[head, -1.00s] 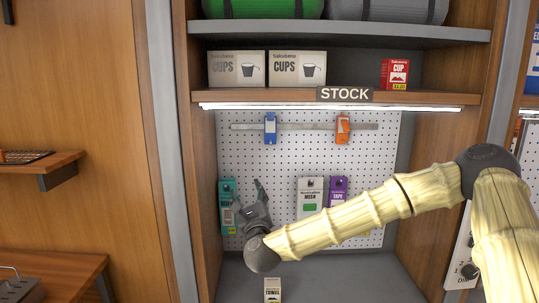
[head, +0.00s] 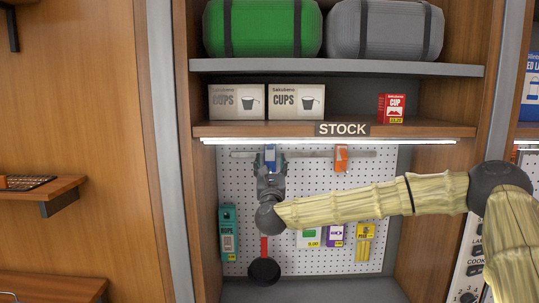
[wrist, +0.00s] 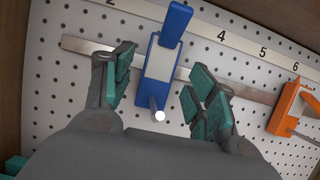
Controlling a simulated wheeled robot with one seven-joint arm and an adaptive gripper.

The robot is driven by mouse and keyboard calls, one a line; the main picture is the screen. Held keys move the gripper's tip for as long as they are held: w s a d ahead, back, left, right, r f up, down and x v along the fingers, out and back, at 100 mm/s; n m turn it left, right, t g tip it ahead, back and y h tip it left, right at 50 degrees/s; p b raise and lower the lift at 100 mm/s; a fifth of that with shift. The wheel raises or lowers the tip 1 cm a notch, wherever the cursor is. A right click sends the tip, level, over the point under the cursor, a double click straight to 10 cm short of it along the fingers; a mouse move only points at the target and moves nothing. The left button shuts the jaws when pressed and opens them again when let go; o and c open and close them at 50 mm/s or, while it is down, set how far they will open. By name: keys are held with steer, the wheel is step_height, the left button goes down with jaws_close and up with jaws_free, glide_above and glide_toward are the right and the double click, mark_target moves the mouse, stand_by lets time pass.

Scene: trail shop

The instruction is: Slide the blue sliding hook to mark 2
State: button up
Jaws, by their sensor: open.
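The blue sliding hook (head: 270,152) sits on a horizontal metal rail (head: 305,154) on the pegboard. In the wrist view the blue hook (wrist: 160,62) lies between marks 2 (wrist: 110,3) and 4 (wrist: 221,36), and its upper end covers the spot between them. Its peg points toward the camera. My gripper (wrist: 163,90) is open, with one finger on each side of the hook and visible gaps to it. In the head view my gripper (head: 270,172) is just below the hook and hides its lower part.
An orange hook (head: 341,157) is on the same rail to the right, near mark 6 (wrist: 295,66). Below hang a teal package (head: 228,232), a pan with a red handle (head: 264,268) and other packages. The STOCK shelf (head: 240,129) is close above the rail.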

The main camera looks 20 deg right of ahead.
steer(key=shift+p+x, duration=0.35)
steer(key=shift+x, duration=0.75)
jaws_close()
steer(key=shift+a+f, duration=0.1)
